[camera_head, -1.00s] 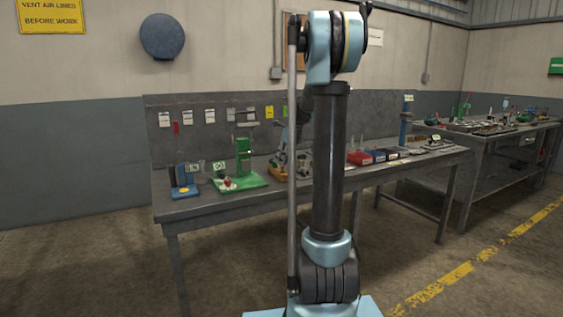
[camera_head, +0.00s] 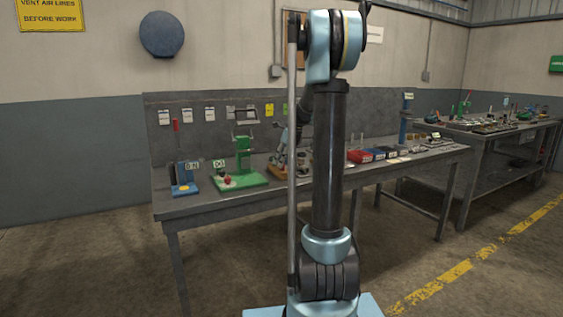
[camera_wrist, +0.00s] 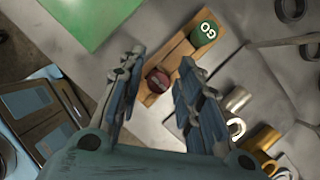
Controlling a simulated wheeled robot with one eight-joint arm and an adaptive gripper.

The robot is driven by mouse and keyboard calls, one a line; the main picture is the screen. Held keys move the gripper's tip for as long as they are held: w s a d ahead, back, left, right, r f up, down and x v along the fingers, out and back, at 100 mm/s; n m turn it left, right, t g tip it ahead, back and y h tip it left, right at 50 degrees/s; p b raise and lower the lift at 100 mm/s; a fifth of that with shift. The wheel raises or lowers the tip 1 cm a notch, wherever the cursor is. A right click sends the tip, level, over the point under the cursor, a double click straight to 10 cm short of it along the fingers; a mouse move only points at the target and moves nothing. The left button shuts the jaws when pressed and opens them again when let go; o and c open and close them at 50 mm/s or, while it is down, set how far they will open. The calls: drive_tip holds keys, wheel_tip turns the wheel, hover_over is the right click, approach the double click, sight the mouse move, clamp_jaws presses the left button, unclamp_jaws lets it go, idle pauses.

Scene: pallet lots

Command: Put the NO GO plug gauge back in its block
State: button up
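The wooden block (camera_wrist: 178,58) lies below my gripper in the wrist view; in the head view it shows as a small brown shape (camera_head: 277,172) beside my arm. A green round end marked GO (camera_wrist: 203,31) stands at the block's upper right end. A dark red round end (camera_wrist: 157,80), with no readable marking, shows at its lower left end, between my fingers. I cannot tell whether it is seated in the block or above it. My gripper (camera_wrist: 160,74) is open, with a visible gap on both sides of the red end. My arm hides part of the bench in the head view.
A green stand (camera_head: 243,160) is left of the block; its green base (camera_wrist: 95,15) shows in the wrist view. Metal cylinders (camera_wrist: 237,99) and a brass one (camera_wrist: 264,138) stand to the right. Red (camera_head: 359,156) and blue bins are farther along the bench.

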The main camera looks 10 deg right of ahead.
idle(0.3)
drive_tip(key=shift+r, duration=0.25)
drive_tip(key=v, duration=1.2)
drive_tip(key=shift+r, duration=0.35)
drive_tip(key=s+a+f+n+h, duration=0.1)
drive_tip(key=s+f+n, duration=0.25)
drive_tip(key=s, duration=0.35)
drive_tip(key=s+a+f+n, duration=0.2)
drive_tip(key=s+n, duration=0.3)
drive_tip(key=s, duration=0.3)
drive_tip(key=s+a+f+n+h, duration=0.1)
drive_tip(key=s+f+n, duration=0.1)
drive_tip(key=s+n, duration=0.35)
drive_tip(key=s+f+n+h, duration=0.1)
drive_tip(key=s+f+n, duration=1)
drive_tip(key=s+f, duration=0.6)
drive_tip(key=s, duration=0.4)
drive_tip(key=shift+d+f+n+g+h, duration=0.15)
drive_tip(key=shift+f+n+g+h, duration=0.15)
drive_tip(key=shift+n, duration=0.1)
drive_tip(key=shift+o, duration=0.2)
drive_tip(key=shift+w, duration=0.1)
